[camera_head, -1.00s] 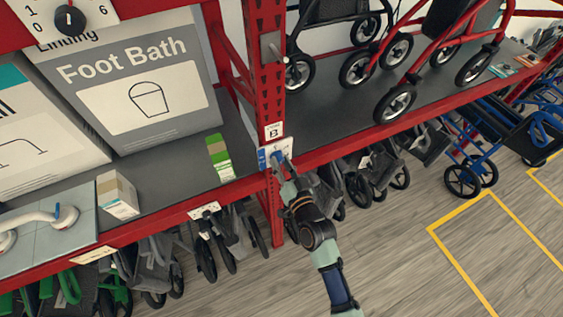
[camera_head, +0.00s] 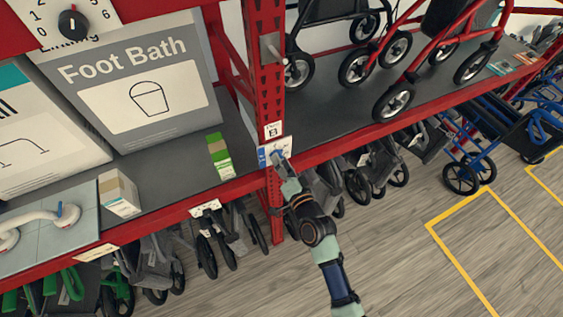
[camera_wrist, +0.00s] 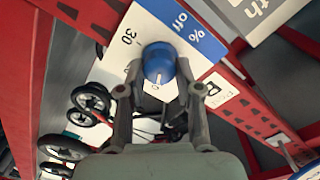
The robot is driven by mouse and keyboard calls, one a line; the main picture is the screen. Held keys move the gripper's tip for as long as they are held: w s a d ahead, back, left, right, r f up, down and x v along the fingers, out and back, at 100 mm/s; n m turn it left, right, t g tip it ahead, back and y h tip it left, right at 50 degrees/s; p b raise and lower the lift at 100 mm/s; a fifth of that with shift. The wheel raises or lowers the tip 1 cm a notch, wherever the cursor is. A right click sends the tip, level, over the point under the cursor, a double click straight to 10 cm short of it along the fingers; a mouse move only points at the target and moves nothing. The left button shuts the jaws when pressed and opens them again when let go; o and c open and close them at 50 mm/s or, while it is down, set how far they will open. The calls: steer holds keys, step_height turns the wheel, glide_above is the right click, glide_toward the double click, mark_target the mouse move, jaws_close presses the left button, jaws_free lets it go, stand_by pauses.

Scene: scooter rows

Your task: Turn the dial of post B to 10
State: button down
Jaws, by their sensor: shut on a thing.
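The blue dial knob (camera_wrist: 160,62) of post B sits on a white plate with a blue "% off" strip (camera_wrist: 184,25). My gripper (camera_wrist: 160,78) is shut on the knob, one finger on each side. A white mark on the knob points toward the bottom of the wrist view. A "30" shows beside the knob; the other plate numbers are partly hidden by the fingers. In the head view the plate (camera_head: 264,155) is on the red post B (camera_head: 265,75), below the "B" label (camera_head: 273,130). There my gripper (camera_head: 281,161) covers part of the plate.
Another dial (camera_head: 73,26) is at the upper left. A green-and-white box (camera_head: 219,154) and a small carton (camera_head: 118,193) stand on the left shelf. Red walkers (camera_head: 425,65) stand on the right shelf.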

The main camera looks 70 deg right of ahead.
steer(key=c, duration=0.8)
jaws_free()
steer(key=shift+s, duration=0.1)
steer(key=v, duration=1.2)
